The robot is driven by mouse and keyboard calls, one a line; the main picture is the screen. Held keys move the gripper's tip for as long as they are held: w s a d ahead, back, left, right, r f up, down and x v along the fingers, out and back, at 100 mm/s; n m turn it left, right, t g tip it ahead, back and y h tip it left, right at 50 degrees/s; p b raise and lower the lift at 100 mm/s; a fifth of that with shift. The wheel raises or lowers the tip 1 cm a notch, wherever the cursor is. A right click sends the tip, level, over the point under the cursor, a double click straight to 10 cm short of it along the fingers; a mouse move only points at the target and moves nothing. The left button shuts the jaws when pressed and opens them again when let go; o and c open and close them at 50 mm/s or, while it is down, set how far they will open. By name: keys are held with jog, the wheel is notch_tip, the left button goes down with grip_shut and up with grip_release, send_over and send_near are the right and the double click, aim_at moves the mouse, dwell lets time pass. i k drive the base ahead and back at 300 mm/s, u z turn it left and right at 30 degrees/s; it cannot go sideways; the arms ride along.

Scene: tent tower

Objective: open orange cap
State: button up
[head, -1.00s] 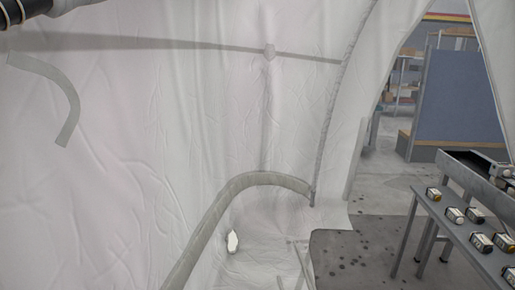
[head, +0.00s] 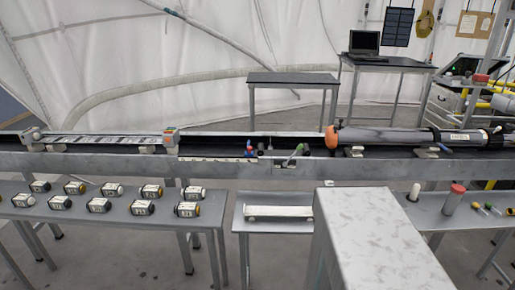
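An orange cap (head: 331,137) sits on the left end of a long dark cylinder (head: 385,139). The cylinder lies level along the rail bench at the right in the head view, with a white label towards its right end. The cap looks seated on the cylinder's end. My gripper is not in view, so its place relative to the cap cannot be seen.
The rail bench (head: 230,166) spans the view. A low table at left (head: 90,217) holds several labelled canisters. A grey box top (head: 380,240) fills the front right.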

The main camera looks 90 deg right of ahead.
aim_at(332, 132)
jog(key=z, duration=0.3)
jog(key=k, duration=0.2)
jog(key=z, duration=2.75)
jog(key=k, duration=0.6)
jog(key=u, duration=0.1)
jog(key=i, duration=0.25)
